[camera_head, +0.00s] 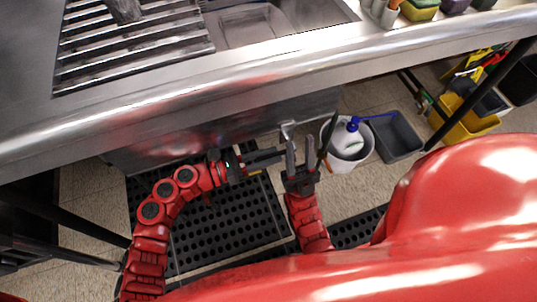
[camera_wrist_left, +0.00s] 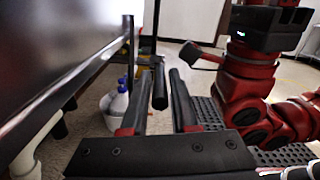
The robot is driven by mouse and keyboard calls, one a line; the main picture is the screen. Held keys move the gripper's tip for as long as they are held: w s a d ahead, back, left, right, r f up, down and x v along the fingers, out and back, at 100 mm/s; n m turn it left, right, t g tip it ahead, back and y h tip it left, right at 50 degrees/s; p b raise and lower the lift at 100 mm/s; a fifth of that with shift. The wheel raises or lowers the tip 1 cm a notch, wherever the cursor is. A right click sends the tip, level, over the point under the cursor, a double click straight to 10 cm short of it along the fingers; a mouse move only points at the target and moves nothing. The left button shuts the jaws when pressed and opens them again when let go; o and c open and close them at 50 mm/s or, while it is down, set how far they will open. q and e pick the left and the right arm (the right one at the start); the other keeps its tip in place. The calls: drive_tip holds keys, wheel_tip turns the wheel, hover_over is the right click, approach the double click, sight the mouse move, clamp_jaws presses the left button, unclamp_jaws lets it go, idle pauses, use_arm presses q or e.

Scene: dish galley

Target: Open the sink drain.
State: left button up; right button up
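The steel sink (camera_head: 255,20) is at the top of the head view, and its drain is not visible. Below its front rim, a small light-metal piece (camera_head: 287,128) sticks out; it may be part of the drain lever. My left gripper (camera_head: 265,160) points right under the sink front. In the left wrist view its two fingers (camera_wrist_left: 160,105) are apart. A short dark bar (camera_wrist_left: 160,85) shows in the gap between them; I cannot tell whether it is the lever's handle or whether they touch it. My right gripper (camera_head: 300,155) points up just right of the left one, fingers apart and empty.
A white bucket (camera_head: 345,158) with a blue-topped bottle (camera_head: 352,126) stands on the floor at right, beside a grey bin (camera_head: 395,138) and a yellow mop bucket (camera_head: 463,120). A black perforated mat (camera_head: 230,225) lies below my arms. A dark table leg (camera_head: 490,85) stands farther right.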

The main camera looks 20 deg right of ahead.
use_arm(q)
clamp_jaws()
idle(1.1)
